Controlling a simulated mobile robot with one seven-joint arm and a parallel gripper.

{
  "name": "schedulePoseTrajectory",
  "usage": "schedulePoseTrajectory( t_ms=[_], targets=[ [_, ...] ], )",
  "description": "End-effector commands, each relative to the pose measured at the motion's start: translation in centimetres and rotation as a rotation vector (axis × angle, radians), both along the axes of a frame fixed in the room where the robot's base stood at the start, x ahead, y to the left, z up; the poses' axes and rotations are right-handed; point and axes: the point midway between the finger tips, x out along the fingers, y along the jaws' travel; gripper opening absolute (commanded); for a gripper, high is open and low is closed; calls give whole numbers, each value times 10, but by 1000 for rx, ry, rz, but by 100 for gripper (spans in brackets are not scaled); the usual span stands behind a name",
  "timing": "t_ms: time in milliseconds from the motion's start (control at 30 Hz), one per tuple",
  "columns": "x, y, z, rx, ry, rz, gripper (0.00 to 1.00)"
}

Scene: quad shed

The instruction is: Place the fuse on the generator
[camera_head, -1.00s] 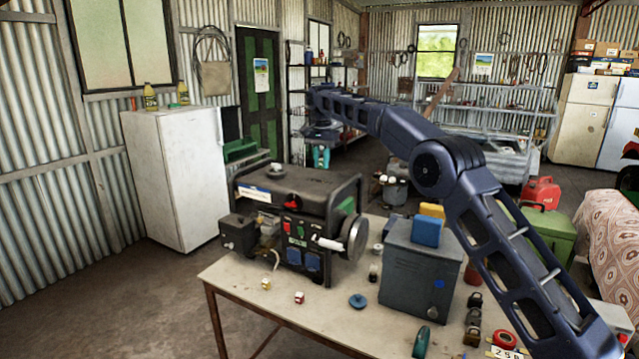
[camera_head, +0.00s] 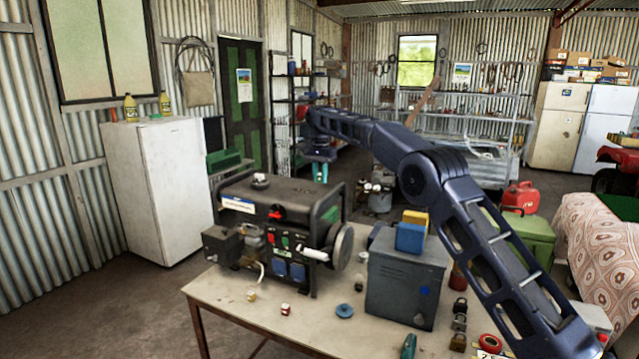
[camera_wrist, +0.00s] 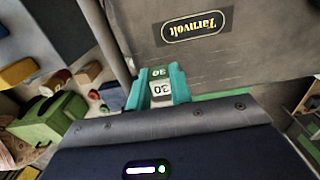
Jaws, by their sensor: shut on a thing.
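The generator (camera_head: 300,190), dark with a black frame, stands at the left of the workbench. My gripper (camera_head: 319,172), with teal fingers, is beyond the generator in the head view, above and behind its far side. The generator's grey casing (camera_wrist: 255,55) with a "Tarnvolt" plate is just past the fingertips there, upside down. I cannot tell whether the fuse touches it. The fuse is too small to make out in the head view.
A grey metal box (camera_head: 390,282) with blue and yellow items on top stands right of the generator. A white fridge (camera_head: 155,190) stands behind left.

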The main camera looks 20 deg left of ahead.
Motion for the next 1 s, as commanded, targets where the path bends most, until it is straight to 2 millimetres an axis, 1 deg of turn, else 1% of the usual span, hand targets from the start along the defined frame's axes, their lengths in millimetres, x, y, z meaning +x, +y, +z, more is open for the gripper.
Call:
schedulePoseTrajectory(
  t_ms=[33,100,200,600,633,733,1000],
  targets=[
    [0,0,-8,-1,1,0,0],
    [0,0,-16,-1,1,0,0],
    [0,0,-23,0,0,0,0],
    [0,0,-27,0,0,0,0],
    [0,0,-27,0,0,0,23],
    [0,0,-27,0,0,0,42],
    [0,0,-27,0,0,0,43]
  ],
)
